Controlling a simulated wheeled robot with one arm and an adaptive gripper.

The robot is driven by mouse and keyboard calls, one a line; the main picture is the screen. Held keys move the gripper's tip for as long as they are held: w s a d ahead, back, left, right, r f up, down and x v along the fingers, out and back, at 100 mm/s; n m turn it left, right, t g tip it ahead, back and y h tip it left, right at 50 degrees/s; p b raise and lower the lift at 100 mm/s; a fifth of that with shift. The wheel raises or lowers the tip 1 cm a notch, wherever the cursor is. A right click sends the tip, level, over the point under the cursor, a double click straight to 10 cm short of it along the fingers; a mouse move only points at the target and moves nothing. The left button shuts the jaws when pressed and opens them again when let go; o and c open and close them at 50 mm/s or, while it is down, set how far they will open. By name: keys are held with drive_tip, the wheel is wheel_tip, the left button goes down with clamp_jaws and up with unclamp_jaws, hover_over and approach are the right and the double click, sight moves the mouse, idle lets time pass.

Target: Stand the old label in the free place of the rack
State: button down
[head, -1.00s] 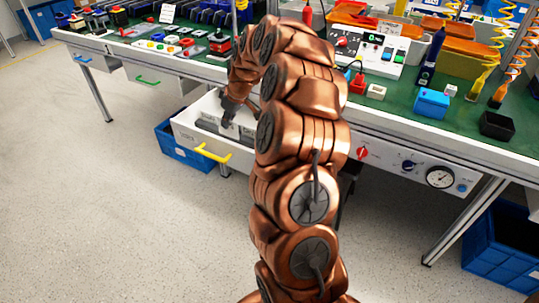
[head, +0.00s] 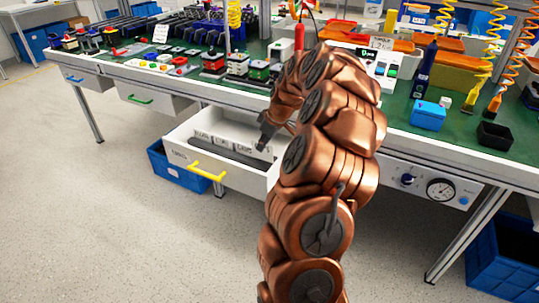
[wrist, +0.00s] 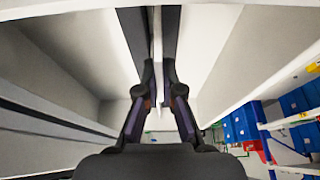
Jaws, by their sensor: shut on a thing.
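My gripper (wrist: 157,95) is shut on a thin pale plate, likely the old label (wrist: 157,42), seen edge-on between the fingertips in the wrist view. In the head view my gripper (head: 264,139) is at the right part of the open drawer (head: 178,150). White labels with dark lettering (head: 222,143) stand in a row in the drawer, behind a long dark bar that looks like part of the rack (head: 225,155). The right end of the row is hidden by my gripper and arm, and I cannot make out the free place. Dark strips flank the held plate in the wrist view.
The drawer has a yellow handle (head: 207,172) and hangs open under the green-topped bench (head: 400,130). Blue crates stand on the floor below the drawer (head: 178,170) and at the right (head: 500,255). The floor in front is clear.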

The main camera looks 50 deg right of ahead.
sight(269, 153)
drive_tip(key=shift+s+d+f, duration=0.1)
drive_tip(key=shift+s+d, duration=0.45)
drive_tip(key=f, duration=0.3)
drive_tip(key=shift+s+d+b, duration=0.2)
drive_tip(key=shift+s+b, duration=0.1)
drive_tip(key=shift+b, duration=0.1)
drive_tip(key=shift+f, duration=0.25)
drive_tip(key=shift+f, duration=0.15)
drive_tip(key=c, duration=1.3)
unclamp_jaws()
